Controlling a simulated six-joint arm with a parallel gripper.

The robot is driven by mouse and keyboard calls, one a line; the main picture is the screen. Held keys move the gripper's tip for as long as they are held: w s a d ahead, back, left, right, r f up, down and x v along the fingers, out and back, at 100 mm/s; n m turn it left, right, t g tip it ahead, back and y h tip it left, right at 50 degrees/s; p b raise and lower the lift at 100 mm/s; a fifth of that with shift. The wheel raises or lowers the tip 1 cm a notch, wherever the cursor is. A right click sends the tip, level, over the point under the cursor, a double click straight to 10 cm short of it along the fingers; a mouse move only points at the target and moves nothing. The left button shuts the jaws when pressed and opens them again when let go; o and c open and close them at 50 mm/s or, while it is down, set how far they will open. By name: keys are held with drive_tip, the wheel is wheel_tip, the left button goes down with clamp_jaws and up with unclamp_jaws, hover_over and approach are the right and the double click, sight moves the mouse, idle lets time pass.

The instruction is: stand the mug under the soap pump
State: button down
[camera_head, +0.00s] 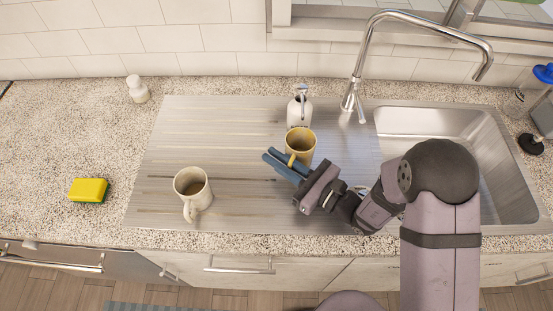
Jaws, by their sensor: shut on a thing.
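A yellow mug (301,146) is at the back middle of the ribbed steel drainboard, right in front of the soap pump (300,110). The pump is a white bottle with a metal spout, and the mug hides its lower part. I cannot tell whether the spout reaches over the mug's opening. My gripper (281,164) comes from the lower right with blue fingers at the mug's near left side, shut on its handle. I cannot tell whether the mug touches the drainboard. A second, beige mug (192,190) stands at the front left of the drainboard, its handle toward the front.
The drainboard (225,130) is clear between the two mugs. A steel sink (430,122) and tall faucet (357,80) are at the right. A yellow sponge (88,190) and small white bottle (137,90) are on the left counter. A clear bottle (528,98) stands far right.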

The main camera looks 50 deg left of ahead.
drive_tip(key=shift+f, duration=0.1)
drive_tip(key=c, duration=1.8)
unclamp_jaws()
drive_tip(key=shift+c, duration=0.2)
drive_tip(key=shift+d, duration=0.1)
drive_tip(key=d+b, duration=0.1)
drive_tip(key=d, duration=0.2)
drive_tip(key=w+d+b, duration=0.1)
drive_tip(key=d, duration=0.2)
drive_tip(key=d+b, duration=0.1)
drive_tip(key=d, duration=0.3)
drive_tip(key=shift+w, duration=0.3)
drive_tip(key=shift+d, duration=0.85)
